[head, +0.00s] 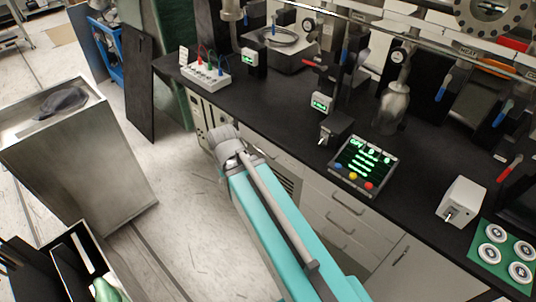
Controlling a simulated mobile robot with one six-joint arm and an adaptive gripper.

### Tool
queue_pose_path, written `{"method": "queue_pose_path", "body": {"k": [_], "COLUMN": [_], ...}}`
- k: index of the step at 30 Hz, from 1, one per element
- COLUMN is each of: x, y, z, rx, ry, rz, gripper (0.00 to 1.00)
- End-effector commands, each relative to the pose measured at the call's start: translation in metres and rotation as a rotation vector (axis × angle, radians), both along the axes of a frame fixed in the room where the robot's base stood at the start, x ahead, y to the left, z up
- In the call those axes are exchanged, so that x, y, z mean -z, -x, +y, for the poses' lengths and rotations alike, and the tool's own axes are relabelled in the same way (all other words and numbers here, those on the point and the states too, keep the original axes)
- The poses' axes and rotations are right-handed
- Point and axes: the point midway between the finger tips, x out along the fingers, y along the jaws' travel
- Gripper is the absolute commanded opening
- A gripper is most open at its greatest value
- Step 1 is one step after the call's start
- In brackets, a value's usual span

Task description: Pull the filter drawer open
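The cabinet under the black bench has several pale grey drawers (324,216) with bar handles, just right of my teal arm. They all look shut. A dark louvred panel (289,182) shows on the cabinet front beside the arm. I cannot tell which front is the filter drawer, and my arm covers part of the cabinet. My arm reaches up from the lower right to a grey wrist joint near the cabinet's left part. My gripper's fingers are hidden beyond that joint, so I see neither their opening nor any contact.
The black benchtop (285,125) carries a lit green control panel (363,166), a grey switch box (461,201), a white box with coloured plugs (205,73) and vacuum fittings. A metal bin (85,165) stands at left. Pale floor (190,220) is open between bin and arm.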

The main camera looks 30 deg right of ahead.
Motion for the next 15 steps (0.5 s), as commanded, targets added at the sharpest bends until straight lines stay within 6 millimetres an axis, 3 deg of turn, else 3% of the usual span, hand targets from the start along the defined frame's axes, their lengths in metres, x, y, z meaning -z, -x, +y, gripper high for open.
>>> {"method": "queue_pose_path", "body": {"k": [15], "x": [0.0049], "y": [-0.0021], "z": [-0.0015], "rx": [-0.002], "ry": [0.011], "rz": [-0.002], "gripper": [0.51]}}
